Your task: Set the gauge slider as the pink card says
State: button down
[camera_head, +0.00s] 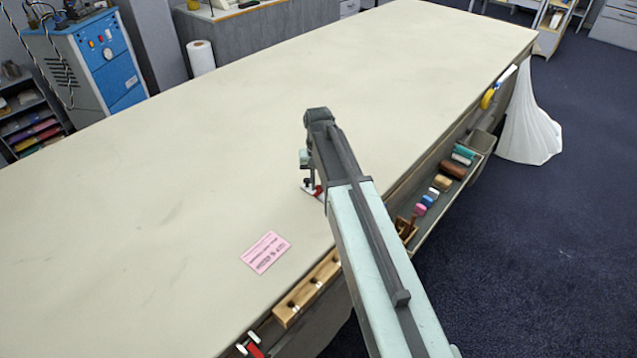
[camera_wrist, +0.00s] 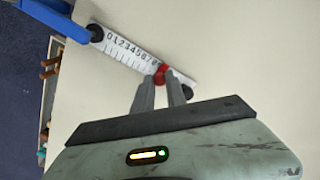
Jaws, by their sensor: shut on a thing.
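The pink card (camera_head: 265,252) lies flat on the table, left of my arm; its print is too small to read. The gauge is a white ruler-like scale (camera_wrist: 125,48) with black digits rising from 0 at upper left. Its red slider (camera_wrist: 162,70) sits just past the last digits I can make out, around 7 or 8; the exact mark is unclear. My gripper (camera_wrist: 160,84) is shut on the red slider. In the head view, my arm hides most of the gauge (camera_head: 309,189).
A blue part (camera_wrist: 55,20) lies at the gauge's zero end. A wooden block with holes (camera_head: 307,289) and a tray of coloured spools (camera_head: 440,190) line the table's right edge. The cloth tabletop (camera_head: 200,150) is clear to the left and beyond.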

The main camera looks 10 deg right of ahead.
jog(key=shift+s+d, duration=0.1)
jog(key=s+d, duration=0.2)
jog(key=s, duration=0.1)
jog(key=shift+s+d, duration=0.1)
jog(key=shift+d, duration=0.05)
jog(key=c, duration=1.3)
grip_release()
jog(key=shift+c, duration=0.2)
jog(key=shift+r, duration=0.1)
notch_tip(320, 180, up, 8)
jog(key=p, duration=0.7)
jog(key=shift+f+p, duration=0.2)
jog(key=shift+p, duration=0.2)
